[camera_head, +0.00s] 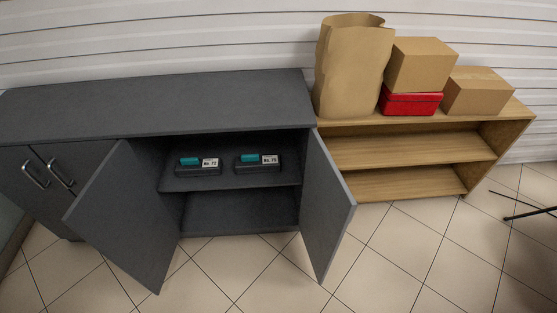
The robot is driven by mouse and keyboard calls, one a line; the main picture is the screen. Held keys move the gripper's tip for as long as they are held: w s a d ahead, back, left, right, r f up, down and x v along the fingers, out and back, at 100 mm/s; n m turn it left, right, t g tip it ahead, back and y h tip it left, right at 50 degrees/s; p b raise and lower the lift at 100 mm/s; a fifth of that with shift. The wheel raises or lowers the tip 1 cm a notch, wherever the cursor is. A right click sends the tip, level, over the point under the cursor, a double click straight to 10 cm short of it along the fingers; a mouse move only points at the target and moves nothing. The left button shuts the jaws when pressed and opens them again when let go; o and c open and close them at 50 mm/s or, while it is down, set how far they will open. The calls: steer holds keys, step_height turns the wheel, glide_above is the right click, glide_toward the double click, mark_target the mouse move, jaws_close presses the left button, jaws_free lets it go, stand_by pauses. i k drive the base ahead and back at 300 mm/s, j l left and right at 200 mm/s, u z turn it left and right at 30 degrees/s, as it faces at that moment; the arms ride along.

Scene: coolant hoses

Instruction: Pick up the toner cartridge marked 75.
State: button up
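Two dark toner cartridges lie on the upper shelf inside the open grey cabinet (215,107). Each has a teal part on top and a white label facing out. The right cartridge (258,169) has a label that seems to read 75, though the print is small. The left cartridge (198,169) has a label that seems to read 72 or 73. They stand side by side with a small gap, and nothing covers them. My gripper is not in view.
The cabinet's left door (125,220) and right door (329,205) stand open, flanking the shelf. A wooden shelf unit (410,150) to the right bears a paper bag (350,65), cartons (419,64) and a red box (410,103). Dark rods (528,214) show at right. Tiled floor is clear.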

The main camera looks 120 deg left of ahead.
mark_target(253, 162)
steer(key=u, duration=4.35)
steer(key=i+l, duration=0.8)
